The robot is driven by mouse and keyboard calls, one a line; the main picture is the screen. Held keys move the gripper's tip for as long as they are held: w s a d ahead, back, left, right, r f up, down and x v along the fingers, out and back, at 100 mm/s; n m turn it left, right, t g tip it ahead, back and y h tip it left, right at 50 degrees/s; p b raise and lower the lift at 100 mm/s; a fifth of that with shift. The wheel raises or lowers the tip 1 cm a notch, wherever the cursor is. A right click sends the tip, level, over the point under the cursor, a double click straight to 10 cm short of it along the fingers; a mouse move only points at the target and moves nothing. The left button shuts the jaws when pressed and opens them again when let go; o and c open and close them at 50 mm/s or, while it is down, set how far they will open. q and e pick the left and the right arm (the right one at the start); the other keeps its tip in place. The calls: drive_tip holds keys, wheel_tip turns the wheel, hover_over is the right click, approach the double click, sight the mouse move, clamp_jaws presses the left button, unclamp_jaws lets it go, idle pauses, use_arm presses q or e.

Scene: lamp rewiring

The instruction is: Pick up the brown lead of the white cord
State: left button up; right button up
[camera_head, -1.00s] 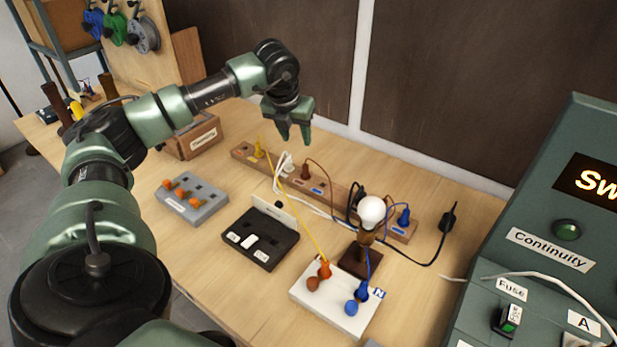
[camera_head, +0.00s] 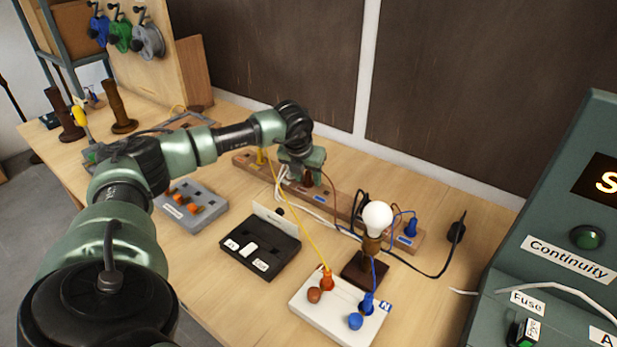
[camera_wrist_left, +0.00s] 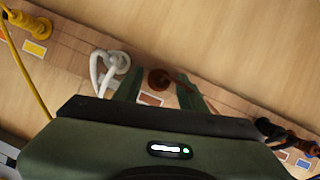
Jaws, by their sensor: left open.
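The brown lead's round plug (camera_wrist_left: 158,79) stands on the wooden strip (camera_wrist_left: 75,62) in the left wrist view, with a brown wire running off to the right. In the head view the gripper largely covers the plug, and the brown wire (camera_head: 330,184) shows beside it. My left gripper (camera_wrist_left: 160,94) is open, its two fingers either side of the plug in the wrist view; I cannot tell whether they touch it. In the head view this gripper (camera_head: 304,183) is low over the strip. The white cord (camera_wrist_left: 108,70) lies looped just left of the fingers. My right gripper is not in view.
A yellow plug (camera_wrist_left: 30,25) is on the strip to the left; its yellow lead runs to the white block (camera_head: 338,306). A lamp bulb (camera_head: 377,217), black case (camera_head: 262,252) and grey block (camera_head: 190,206) stand in front. The green tester (camera_head: 565,270) is at the right.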

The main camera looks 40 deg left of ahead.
use_arm(q)
clamp_jaws()
